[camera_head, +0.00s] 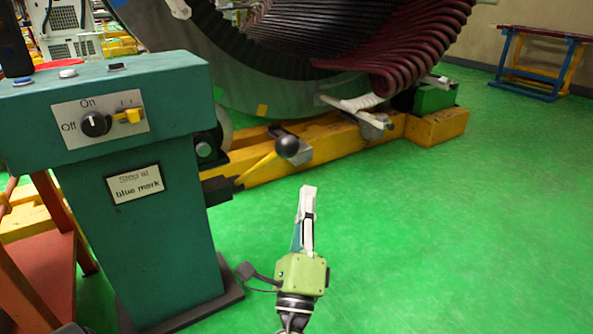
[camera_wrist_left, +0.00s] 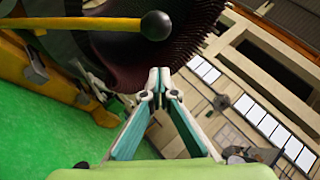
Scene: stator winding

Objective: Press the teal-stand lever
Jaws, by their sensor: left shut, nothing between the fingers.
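The teal stand (camera_head: 150,220) is at the left in the head view, with a dial, a yellow switch and a sign reading "Stop at blue mark". Its lever, a yellow rod with a black ball knob (camera_head: 287,146), sticks out to the right from the stand's side, tilted upward. The knob also shows at the top of the left wrist view (camera_wrist_left: 156,25). My left gripper (camera_head: 308,190) is shut and empty, pointing up the picture, below and slightly right of the knob. A gap shows between the fingertips (camera_wrist_left: 159,75) and the knob.
The large stator (camera_head: 250,90) with dark red windings rests behind the lever on yellow beams (camera_head: 435,128). A blue and yellow trestle (camera_head: 540,60) stands at the back right. The green floor (camera_head: 460,240) to the right of my gripper is clear.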

